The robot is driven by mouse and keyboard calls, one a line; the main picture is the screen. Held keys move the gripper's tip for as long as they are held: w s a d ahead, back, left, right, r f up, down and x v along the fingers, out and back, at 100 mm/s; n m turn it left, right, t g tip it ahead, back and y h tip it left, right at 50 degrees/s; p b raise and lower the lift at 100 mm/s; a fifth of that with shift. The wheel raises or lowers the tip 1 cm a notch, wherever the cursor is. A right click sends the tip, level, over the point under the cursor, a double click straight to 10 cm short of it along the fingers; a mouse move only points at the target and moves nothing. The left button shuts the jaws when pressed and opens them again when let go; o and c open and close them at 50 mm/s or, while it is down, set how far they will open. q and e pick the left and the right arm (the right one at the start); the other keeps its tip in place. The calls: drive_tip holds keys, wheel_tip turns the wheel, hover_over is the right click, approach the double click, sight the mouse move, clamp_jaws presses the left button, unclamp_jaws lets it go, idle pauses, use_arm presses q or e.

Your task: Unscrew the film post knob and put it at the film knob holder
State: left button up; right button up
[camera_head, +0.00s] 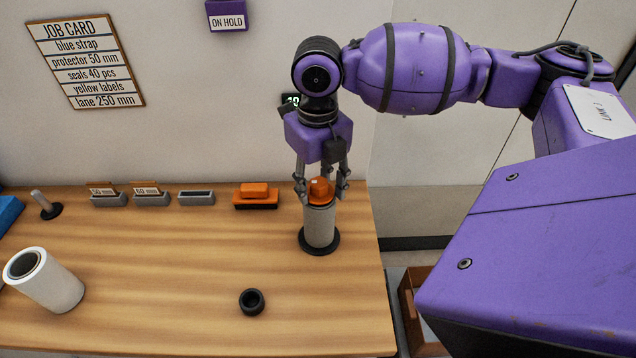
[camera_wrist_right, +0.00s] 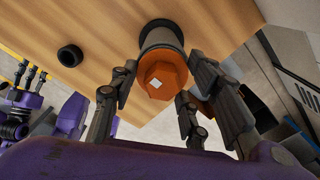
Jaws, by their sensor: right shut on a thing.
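The orange film post knob (camera_head: 320,188) sits on top of the upright grey film post (camera_head: 320,228), which has a black round base. My right gripper (camera_head: 322,190) comes down from above and is shut on the knob. In the right wrist view the knob (camera_wrist_right: 162,80) is faceted with a small white square mark, with the fingers around it. A small black cup-like ring (camera_head: 252,301), perhaps the film knob holder, stands at the table's front and is empty. My left gripper (camera_wrist_right: 28,78) shows small at the left of the right wrist view; its opening is unclear.
A thin post (camera_head: 46,205), grey card holders (camera_head: 108,200) and an orange-and-black block (camera_head: 256,196) line the back. The wood table (camera_head: 180,270) is clear between post and ring.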

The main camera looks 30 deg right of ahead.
drive_tip(key=o, duration=0.6)
drive_tip(key=c, duration=1)
drive_tip(key=n, duration=0.2)
drive_tip(key=shift+s+r+n, duration=0.1)
drive_tip(key=shift+n, duration=0.3)
drive_tip(key=n, duration=0.4)
use_arm(q)
drive_tip(key=shift+w+r, duration=0.5)
drive_tip(key=shift+w, duration=0.1)
use_arm(e)
drive_tip(key=shift+n, duration=0.7)
use_arm(q)
drive_tip(key=shift+s+p, duration=0.25)
drive_tip(key=shift+p, duration=0.05)
use_arm(e)
drive_tip(key=shift+s, duration=0.1)
